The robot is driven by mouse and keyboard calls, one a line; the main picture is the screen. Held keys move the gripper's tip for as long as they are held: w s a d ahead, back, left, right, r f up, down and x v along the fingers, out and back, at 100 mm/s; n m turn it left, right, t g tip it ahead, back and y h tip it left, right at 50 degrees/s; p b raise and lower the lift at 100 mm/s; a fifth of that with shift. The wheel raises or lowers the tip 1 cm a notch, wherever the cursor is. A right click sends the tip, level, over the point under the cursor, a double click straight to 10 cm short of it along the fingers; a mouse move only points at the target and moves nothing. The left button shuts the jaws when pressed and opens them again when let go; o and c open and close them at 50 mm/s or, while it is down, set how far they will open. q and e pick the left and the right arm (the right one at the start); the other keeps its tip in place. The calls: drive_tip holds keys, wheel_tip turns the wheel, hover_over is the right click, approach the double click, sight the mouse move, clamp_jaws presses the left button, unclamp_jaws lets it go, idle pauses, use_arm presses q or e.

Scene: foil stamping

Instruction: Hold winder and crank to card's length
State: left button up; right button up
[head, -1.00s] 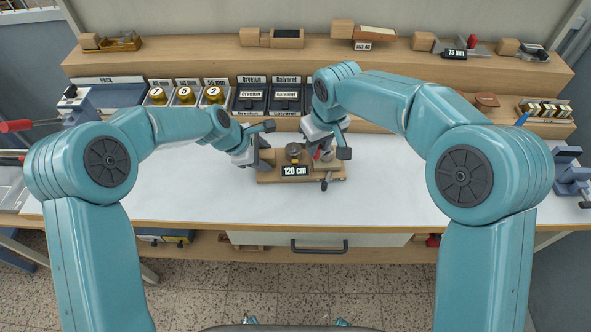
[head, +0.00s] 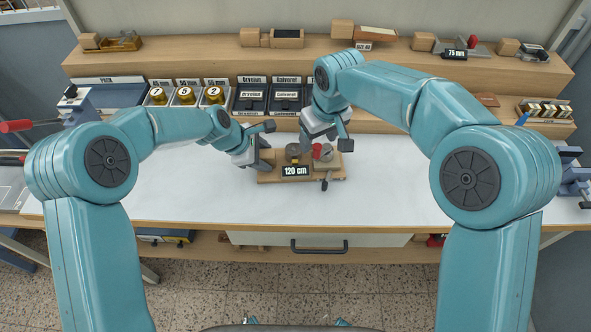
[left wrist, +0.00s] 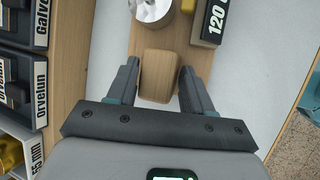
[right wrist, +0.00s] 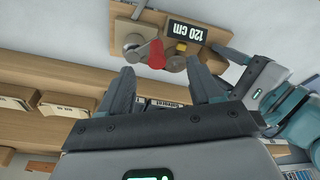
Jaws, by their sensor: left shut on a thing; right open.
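The winder (head: 336,172) is a wooden board on the bench with a "120 cm" display (head: 295,170), a spool (head: 293,150) and a crank with a red part (head: 317,150). My left gripper (head: 267,144) is shut on the wooden block at the winder's left end; the left wrist view shows this block (left wrist: 158,75) between the fingers. My right gripper (head: 326,142) is open and empty, above and behind the crank. In the right wrist view, the red part (right wrist: 157,54) lies just beyond the open fingers (right wrist: 160,72), apart from them.
Behind the winder stand gold foil rolls (head: 185,95) in bins and dark labelled boxes (head: 286,96). A wooden shelf (head: 210,58) runs along the back. Blue clamps stand at both bench ends. The white bench top (head: 400,190) is clear on either side of the winder.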

use_arm(q)
drive_tip(key=shift+s+f, duration=0.25)
drive_tip(key=shift+f, duration=0.2)
use_arm(e)
drive_tip(key=shift+w+a+v, duration=0.1)
drive_tip(key=shift+w+v, duration=0.05)
drive_tip(key=shift+v, duration=0.75)
drive_tip(key=shift+w+a+v, duration=0.1)
drive_tip(key=shift+w+v, duration=0.05)
drive_tip(key=shift+v, duration=0.8)
drive_tip(key=shift+w+a+v, duration=0.1)
drive_tip(key=shift+w+v, duration=0.1)
drive_tip(key=shift+v, duration=0.7)
drive_tip(key=shift+r, duration=0.1)
use_arm(q)
drive_tip(key=o, duration=1.1)
drive_tip(key=shift+o, duration=0.2)
use_arm(e)
drive_tip(key=shift+w, duration=0.15)
use_arm(q)
drive_tip(key=v, duration=1.2)
drive_tip(key=shift+w+r, duration=0.25)
drive_tip(key=shift+r, duration=0.3)
